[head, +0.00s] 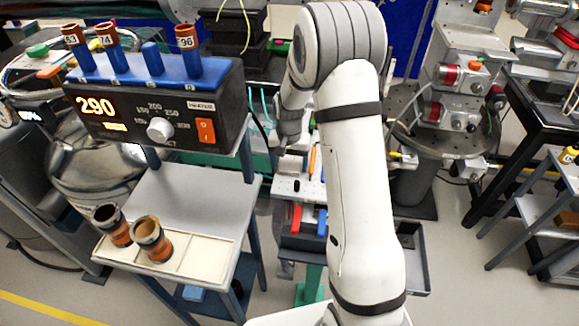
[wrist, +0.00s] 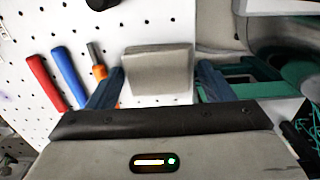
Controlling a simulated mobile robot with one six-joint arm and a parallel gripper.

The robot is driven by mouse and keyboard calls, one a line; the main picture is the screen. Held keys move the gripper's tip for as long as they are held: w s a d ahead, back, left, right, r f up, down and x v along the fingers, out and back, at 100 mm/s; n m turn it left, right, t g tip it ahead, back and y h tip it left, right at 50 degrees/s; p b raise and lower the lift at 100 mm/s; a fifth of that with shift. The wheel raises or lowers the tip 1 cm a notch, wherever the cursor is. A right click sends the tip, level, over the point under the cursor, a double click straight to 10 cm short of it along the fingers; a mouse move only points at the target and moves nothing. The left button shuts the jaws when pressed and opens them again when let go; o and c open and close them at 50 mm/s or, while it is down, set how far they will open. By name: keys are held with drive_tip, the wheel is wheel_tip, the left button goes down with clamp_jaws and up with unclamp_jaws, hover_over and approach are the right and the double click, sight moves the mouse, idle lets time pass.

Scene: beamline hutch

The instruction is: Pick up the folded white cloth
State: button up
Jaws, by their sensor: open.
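A pale grey-white folded block, which looks like the folded white cloth (wrist: 160,72), lies on a white perforated board (wrist: 30,25) in the wrist view. My gripper (wrist: 161,80) is open, with one dark blue finger to the left of the cloth and one to the right. A gap shows on each side, wider on the right. The cloth's near edge is close to the palm; I cannot tell its height against the fingertips.
Red (wrist: 45,82), blue (wrist: 70,75) and orange-handled (wrist: 98,72) tools lie left of the cloth, the orange one close to the left finger. In the head view, a heater block (head: 150,100) with vials stands left, above a tray (head: 205,258) holding two brown jars.

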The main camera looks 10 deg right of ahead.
sight(289, 165)
drive_tip(key=shift+c, duration=0.4)
drive_tip(key=c, duration=0.7)
wheel_tip(289, 165, up, 10)
drive_tip(key=shift+r+b, duration=0.1)
drive_tip(key=shift+b, duration=0.35)
